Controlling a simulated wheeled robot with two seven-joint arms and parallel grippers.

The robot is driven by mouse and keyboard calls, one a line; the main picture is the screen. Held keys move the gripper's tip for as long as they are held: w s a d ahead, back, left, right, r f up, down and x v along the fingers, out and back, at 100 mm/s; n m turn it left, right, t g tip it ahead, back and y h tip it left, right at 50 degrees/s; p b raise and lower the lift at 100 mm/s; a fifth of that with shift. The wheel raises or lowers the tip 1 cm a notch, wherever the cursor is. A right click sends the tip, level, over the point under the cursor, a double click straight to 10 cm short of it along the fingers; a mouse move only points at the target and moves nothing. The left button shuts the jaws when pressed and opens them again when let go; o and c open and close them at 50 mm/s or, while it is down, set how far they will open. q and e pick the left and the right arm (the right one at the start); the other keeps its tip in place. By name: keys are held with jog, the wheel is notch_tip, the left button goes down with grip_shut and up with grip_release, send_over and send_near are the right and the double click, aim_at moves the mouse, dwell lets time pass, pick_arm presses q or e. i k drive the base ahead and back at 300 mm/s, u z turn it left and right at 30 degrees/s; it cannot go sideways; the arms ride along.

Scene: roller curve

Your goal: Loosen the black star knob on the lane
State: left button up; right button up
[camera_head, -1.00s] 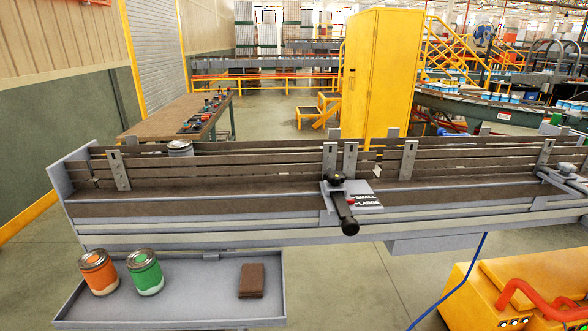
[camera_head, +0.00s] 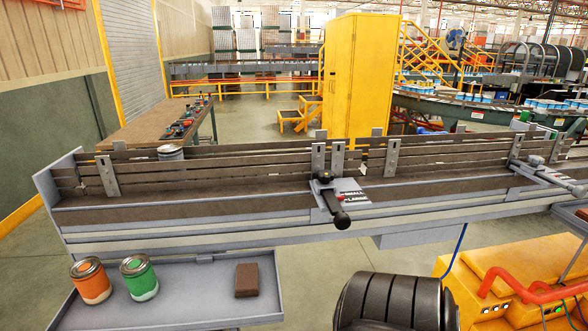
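The black star knob (camera_head: 325,177) sits on top of the grey clamp bracket at the middle of the lane (camera_head: 220,205). A black lever handle (camera_head: 341,219) reaches from that bracket toward me, with a red pointer beside it. A plate (camera_head: 354,192) marked SMALL and LARGE lies just right of the lever. Neither of my grippers is in view, and nothing touches the knob.
A grey tray (camera_head: 180,316) at the lower left holds an orange can (camera_head: 90,281), a green can (camera_head: 139,278) and a brown block (camera_head: 246,280). Another can (camera_head: 170,153) stands behind the lane rails. A yellow machine with a red hose (camera_head: 510,270) stands at the lower right.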

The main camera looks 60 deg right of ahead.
aim_at(325, 175)
jog(key=u, duration=0.1)
jog(key=k, duration=0.7)
jog(key=z, duration=0.95)
